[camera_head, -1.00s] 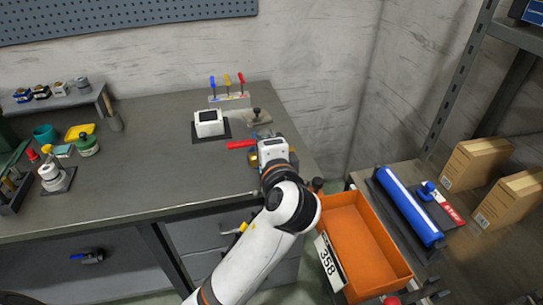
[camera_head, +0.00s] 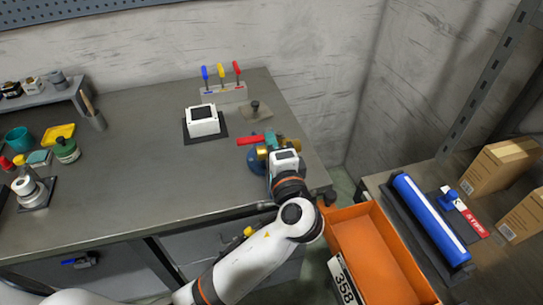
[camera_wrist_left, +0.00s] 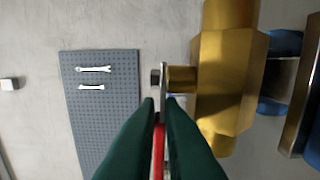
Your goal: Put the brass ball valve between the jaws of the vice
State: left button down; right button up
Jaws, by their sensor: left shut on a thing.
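The brass ball valve (camera_head: 263,151) with its red handle (camera_head: 248,141) is at the bench's right front, at the blue vice (camera_head: 256,163). My left gripper (camera_head: 271,141) is there too, shut on the valve's lever. In the left wrist view, the dark green fingers (camera_wrist_left: 160,115) close around the lever, with red showing between them, and the brass body (camera_wrist_left: 222,85) lies just beyond. Blue and grey vice parts (camera_wrist_left: 284,45) show to the right of the body. The gripper and valve hide much of the vice, so I cannot tell whether the body is between its jaws. My right gripper is out of view.
A white box device (camera_head: 203,121) and a rack of coloured-handled tools (camera_head: 222,92) stand behind the vice. A grey base with a knob (camera_head: 256,110) is close behind it. An orange bin (camera_head: 372,250) is at the right front. The bench middle is clear.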

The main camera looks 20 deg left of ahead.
pick_arm(q)
jog(key=f, duration=0.3)
jog(key=shift+w+a+f, duration=0.1)
jog(key=shift+w+f, duration=0.05)
jog(key=shift+w, duration=0.05)
jog(key=shift+f, duration=0.3)
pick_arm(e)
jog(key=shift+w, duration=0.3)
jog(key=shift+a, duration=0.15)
pick_arm(q)
jog(key=shift+f, duration=0.1)
jog(key=c, duration=1.6)
grip_release()
jog(key=shift+s, duration=0.1)
jog(key=shift+o, duration=0.2)
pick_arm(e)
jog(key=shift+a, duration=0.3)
